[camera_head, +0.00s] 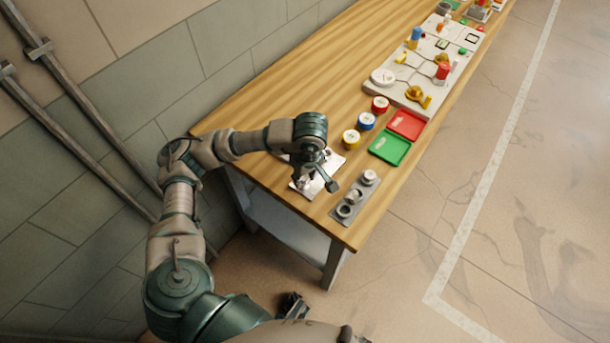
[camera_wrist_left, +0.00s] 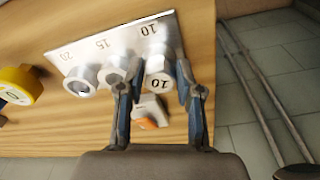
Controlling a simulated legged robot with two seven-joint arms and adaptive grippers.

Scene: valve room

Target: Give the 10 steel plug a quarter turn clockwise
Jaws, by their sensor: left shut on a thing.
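A bright steel plate (camera_wrist_left: 112,42) on the bench bears the numbers 20, 15 and 10 beside a row of steel plugs. The 10 steel plug (camera_wrist_left: 158,64) is at the right end of the row in the left wrist view, with a 10 also on its near side. My left gripper (camera_wrist_left: 159,80) is shut on it, with one finger on each side. In the head view my left gripper (camera_head: 318,180) covers much of the plate (camera_head: 333,160) and hides the plug. The 15 plug (camera_wrist_left: 112,74) and the 20 plug (camera_wrist_left: 80,80) stand to the left.
A small grey-and-orange block (camera_wrist_left: 150,112) lies between my fingers' bases, close below the plug. A grey holder (camera_head: 368,185) with round steel parts is beside the plate. Yellow, blue and red round pieces and green (camera_head: 390,147) and red trays stand farther along the bench.

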